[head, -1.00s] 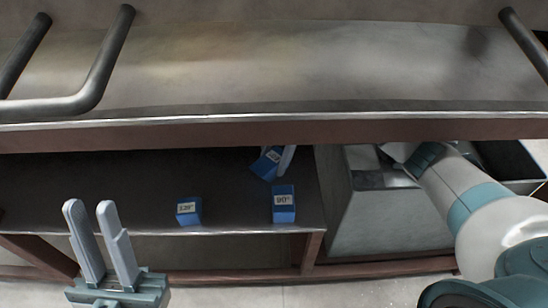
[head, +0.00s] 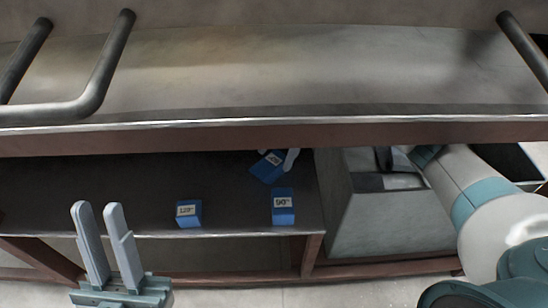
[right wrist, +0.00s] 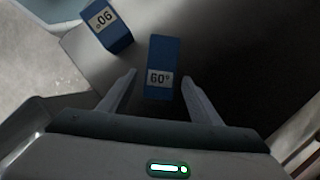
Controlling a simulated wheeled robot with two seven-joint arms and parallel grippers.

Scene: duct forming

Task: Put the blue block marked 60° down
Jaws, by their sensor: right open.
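The blue block marked 60° (right wrist: 161,58) stands between the spread fingers of my right gripper (right wrist: 158,75) in the right wrist view, with a gap visible on each side. In the head view the same block (head: 267,168) is on the lower shelf, turned at an angle, partly under the table edge. My right gripper's fingertips (head: 278,156) show beside it; the rest of that gripper is hidden by the table. My left gripper (head: 97,209) is open and empty at the lower left, in front of the shelf.
A blue block marked 90° (head: 283,208) stands near the 60° block, and one marked 120° (head: 188,214) is further left. The lower shelf (head: 110,195) is bare on its left. A grey metal bin (head: 390,220) stands to the right. The tabletop (head: 300,65) overhangs the shelf.

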